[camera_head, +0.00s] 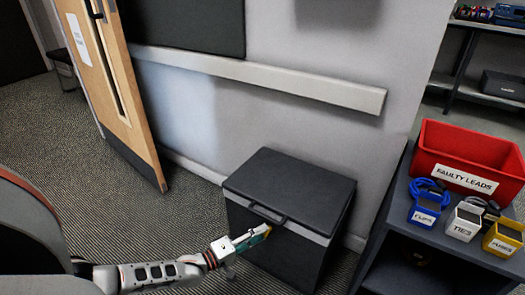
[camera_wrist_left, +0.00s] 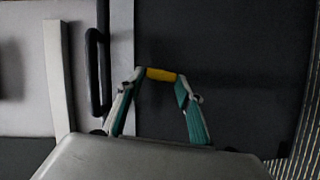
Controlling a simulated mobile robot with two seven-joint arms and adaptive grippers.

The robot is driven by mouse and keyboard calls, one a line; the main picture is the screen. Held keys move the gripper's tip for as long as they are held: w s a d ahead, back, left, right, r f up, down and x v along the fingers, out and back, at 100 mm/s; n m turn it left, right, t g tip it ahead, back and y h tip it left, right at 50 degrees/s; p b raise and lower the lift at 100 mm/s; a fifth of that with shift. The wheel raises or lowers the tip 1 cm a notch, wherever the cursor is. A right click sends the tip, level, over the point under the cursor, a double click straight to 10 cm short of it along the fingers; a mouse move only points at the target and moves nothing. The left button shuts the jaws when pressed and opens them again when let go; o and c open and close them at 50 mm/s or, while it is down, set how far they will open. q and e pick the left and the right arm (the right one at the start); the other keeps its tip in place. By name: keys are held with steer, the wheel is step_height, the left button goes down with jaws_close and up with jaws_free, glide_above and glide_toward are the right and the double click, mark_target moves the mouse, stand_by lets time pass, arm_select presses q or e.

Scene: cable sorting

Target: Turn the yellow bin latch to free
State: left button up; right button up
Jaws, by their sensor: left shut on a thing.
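The dark grey bin (camera_head: 289,184) stands on the floor against the wall, its lid down, with a black handle (camera_head: 267,214) at the lid's front edge. My left gripper (camera_head: 262,233) reaches in from the left to the bin's front. In the left wrist view its green-padded fingers are closed on the yellow latch (camera_wrist_left: 160,74), a short bar lying across between the fingertips. The black handle (camera_wrist_left: 97,72) shows left of the fingers there, apart from them. In the head view the gripper mostly hides the latch. My right gripper is not in view.
A dark shelf unit (camera_head: 392,205) stands right of the bin, with a red FAULTY LEADS crate (camera_head: 440,137) and blue, white and yellow small boxes on top. A wooden door (camera_head: 118,85) stands open at left. Carpet is clear left of the bin.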

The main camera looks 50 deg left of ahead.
arm_select(q)
steer(key=shift+f+n+t+b, duration=0.25)
steer(key=shift+n+t+b, duration=0.15)
steer(key=shift+n, duration=0.5)
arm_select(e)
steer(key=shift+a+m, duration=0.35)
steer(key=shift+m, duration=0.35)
arm_select(q)
steer(key=o, duration=1.1)
steer(key=shift+r, duration=0.1)
steer(key=s, duration=0.4)
steer(key=s+a, duration=0.1)
steer(key=s, duration=0.7)
steer(key=shift+a, duration=0.4)
